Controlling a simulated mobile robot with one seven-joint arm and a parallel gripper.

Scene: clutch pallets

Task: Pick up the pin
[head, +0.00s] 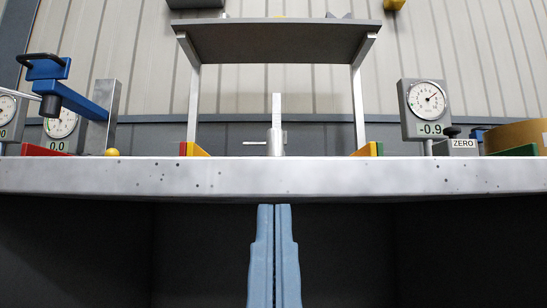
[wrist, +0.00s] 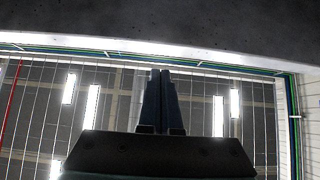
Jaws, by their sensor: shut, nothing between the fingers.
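In the head view, a silver upright piece (head: 277,110) rises from a grey cylindrical part (head: 276,143) on the bench, with a thin rod (head: 254,143) sticking out to the left. I cannot tell which of these is the pin. My gripper (head: 275,207) points up with its pale blue fingers shut and empty. It appears just below the bench edge, in line with the upright piece and apart from it. In the wrist view my gripper (wrist: 160,72) shows dark, fingers together, with no pin in sight.
The bench (head: 270,178) has a thick pale front edge. A raised shelf (head: 277,41) spans its middle. A blue clamp-like arm (head: 75,98) and dial gauges stand left; another gauge (head: 426,105) and a ZERO box (head: 459,147) stand right. A yellow ball (head: 112,152) sits near the front.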

